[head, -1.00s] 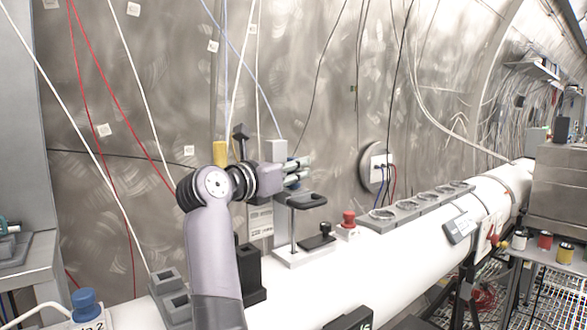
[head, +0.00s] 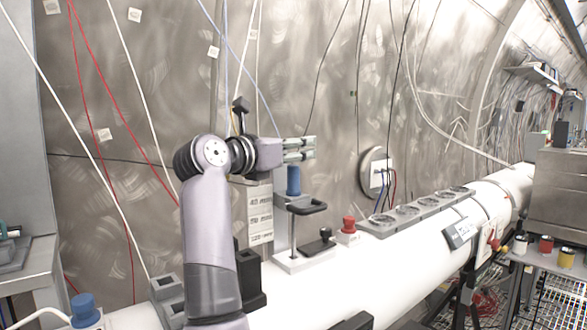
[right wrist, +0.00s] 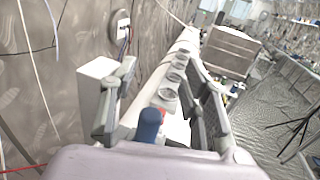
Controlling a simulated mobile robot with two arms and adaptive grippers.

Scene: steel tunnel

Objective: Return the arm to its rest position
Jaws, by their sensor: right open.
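My right arm rises from the bottom of the head view, and its right gripper (head: 314,148) points right. It is open, with nothing between its fingers. It hovers just above a blue cylinder (head: 293,181), which stands upright at the grey stand (head: 283,215) with a dark handle-like arm. In the right wrist view the gripper's two fingers (right wrist: 162,75) are spread apart, and the blue cylinder (right wrist: 149,126) shows low between them. My left gripper is in neither view.
The stand sits on a long white pipe (head: 350,287). On it are a red knob (head: 348,223), a grey block with several round sockets (head: 415,210) and a black block (head: 249,270) close to my arm. Cables hang before the steel wall. Free air lies above the pipe.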

